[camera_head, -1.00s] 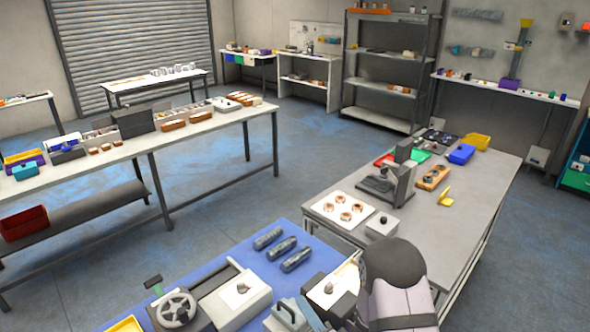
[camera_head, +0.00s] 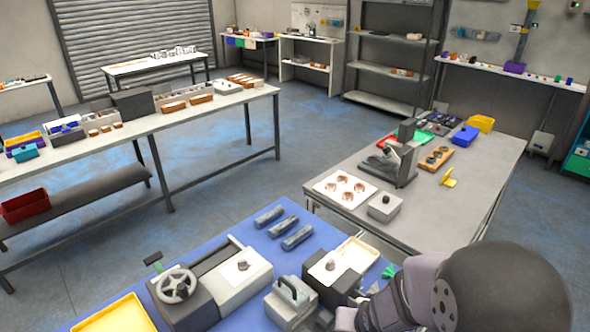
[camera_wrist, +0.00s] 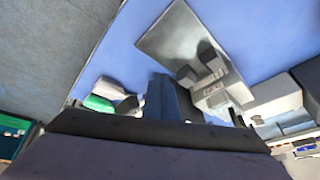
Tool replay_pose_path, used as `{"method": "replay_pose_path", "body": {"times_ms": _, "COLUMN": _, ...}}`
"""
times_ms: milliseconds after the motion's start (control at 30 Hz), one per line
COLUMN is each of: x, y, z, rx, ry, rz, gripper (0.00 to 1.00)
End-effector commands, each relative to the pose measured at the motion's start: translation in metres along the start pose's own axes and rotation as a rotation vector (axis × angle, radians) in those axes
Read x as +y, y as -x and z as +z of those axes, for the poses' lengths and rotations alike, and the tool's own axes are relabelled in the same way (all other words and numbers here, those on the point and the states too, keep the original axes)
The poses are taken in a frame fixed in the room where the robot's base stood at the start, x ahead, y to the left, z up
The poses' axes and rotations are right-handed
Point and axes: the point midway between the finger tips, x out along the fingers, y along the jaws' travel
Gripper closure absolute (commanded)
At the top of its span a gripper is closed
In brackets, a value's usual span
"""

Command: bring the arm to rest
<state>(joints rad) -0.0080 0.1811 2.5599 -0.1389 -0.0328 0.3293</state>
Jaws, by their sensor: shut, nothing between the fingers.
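My gripper (camera_wrist: 170,90) shows in the wrist view as dark fingers, closed together and empty, in front of the blue mat (camera_wrist: 120,45). In the head view my arm fills the lower right corner and the gripper itself cannot be made out. The blue mat also shows in the head view (camera_head: 215,262), on the near bench.
Beside my arm stand a grey box with a handle (camera_head: 290,298), a cream tray (camera_head: 362,255) and a machine with a handwheel (camera_head: 177,286). A grey table (camera_head: 440,205) holds a microscope-like stand (camera_head: 402,160). Open floor lies left.

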Motion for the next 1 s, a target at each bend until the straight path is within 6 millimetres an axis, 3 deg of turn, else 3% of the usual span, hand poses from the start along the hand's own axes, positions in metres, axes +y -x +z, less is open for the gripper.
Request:
{"method": "replay_pose_path", "body": {"times_ms": 233, "x": 0.018, "y": 0.044, "z": 0.053, "rx": -0.245, "ry": 0.110, "rz": 0.062, "gripper": 1.00}}
{"method": "replay_pose_path", "body": {"times_ms": 433, "x": 0.021, "y": 0.072, "z": 0.084, "rx": -0.381, "ry": 0.165, "rz": 0.054, "gripper": 1.00}}
{"method": "replay_pose_path", "body": {"times_ms": 600, "x": 0.021, "y": 0.083, "z": 0.094, "rx": -0.427, "ry": 0.185, "rz": 0.047, "gripper": 1.00}}
{"method": "replay_pose_path", "body": {"times_ms": 1000, "x": 0.021, "y": 0.084, "z": 0.095, "rx": -0.432, "ry": 0.186, "rz": 0.047, "gripper": 1.00}}
